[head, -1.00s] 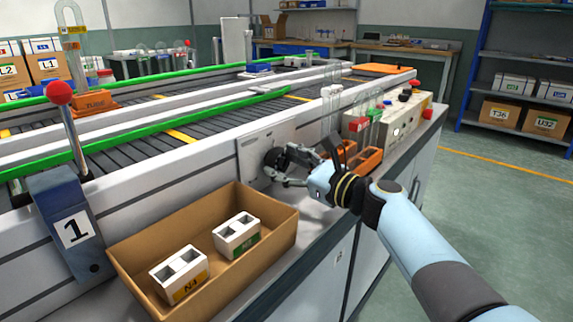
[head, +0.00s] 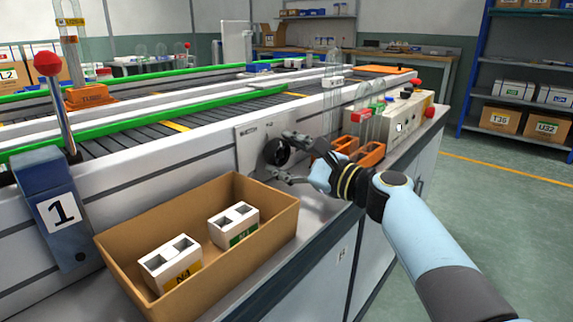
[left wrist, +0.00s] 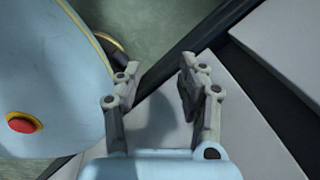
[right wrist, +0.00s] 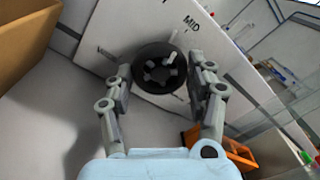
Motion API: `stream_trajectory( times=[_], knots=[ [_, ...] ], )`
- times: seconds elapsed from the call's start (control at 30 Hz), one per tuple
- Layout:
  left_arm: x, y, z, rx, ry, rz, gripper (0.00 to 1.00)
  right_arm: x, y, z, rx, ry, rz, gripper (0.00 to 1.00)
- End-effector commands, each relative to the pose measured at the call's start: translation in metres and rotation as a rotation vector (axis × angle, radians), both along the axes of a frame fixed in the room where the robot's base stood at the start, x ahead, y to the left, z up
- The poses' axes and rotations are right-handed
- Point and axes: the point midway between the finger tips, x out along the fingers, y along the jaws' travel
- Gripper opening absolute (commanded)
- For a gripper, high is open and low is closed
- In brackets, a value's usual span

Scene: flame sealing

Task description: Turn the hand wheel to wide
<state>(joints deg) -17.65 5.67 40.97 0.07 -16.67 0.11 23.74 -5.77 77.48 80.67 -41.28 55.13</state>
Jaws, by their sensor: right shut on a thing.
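The dark round hand wheel (head: 277,152) sits on a pale plate (head: 246,158) on the conveyor's side. In the right wrist view the wheel (right wrist: 160,73) faces me, and a small light peg near its rim points towards the MID mark (right wrist: 191,21). Another mark on the left of the plate is too small to read. My right gripper (head: 284,156) is shut on the wheel, one finger on each side of its rim. My left gripper (left wrist: 158,80) shows only in its own wrist view, fingers apart and empty.
A cardboard box (head: 130,225) with two white blocks stands left of the wheel. Orange holders (head: 370,153) with clear tubes and a control box (head: 408,118) stand to the right. A red-knobbed lever (head: 47,64) rises at the far left.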

Motion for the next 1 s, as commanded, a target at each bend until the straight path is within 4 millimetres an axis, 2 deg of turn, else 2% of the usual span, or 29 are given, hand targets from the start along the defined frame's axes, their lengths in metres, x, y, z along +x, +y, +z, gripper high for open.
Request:
stream_trajectory(
  times=[0.13,0.43,0.8,0.83,1.0],
  knots=[
    [0.0013,0.0061,-0.0057,0.007,0.002,-0.004,0.40,-0.0006,0.0002,-0.0038,-0.052,-0.047,0.001,0.23],
    [-0.0047,0.0037,-0.0080,0.005,0.015,-0.002,0.40,-0.0007,0.0002,-0.0025,-0.100,-0.094,0.002,0.23],
    [0.0019,0.0025,-0.0079,0.003,0.006,-0.001,0.40,-0.0008,0.0002,-0.0022,-0.102,-0.097,0.001,0.23],
    [0.0025,0.0025,-0.0080,0.003,0.005,-0.002,0.40,-0.0008,0.0002,-0.0022,-0.102,-0.096,0.001,0.58],
    [0.0051,0.0024,-0.0081,0.003,0.001,-0.002,0.40,-0.0005,0.0001,-0.0017,-0.101,-0.097,0.001,0.80]
  ],
)
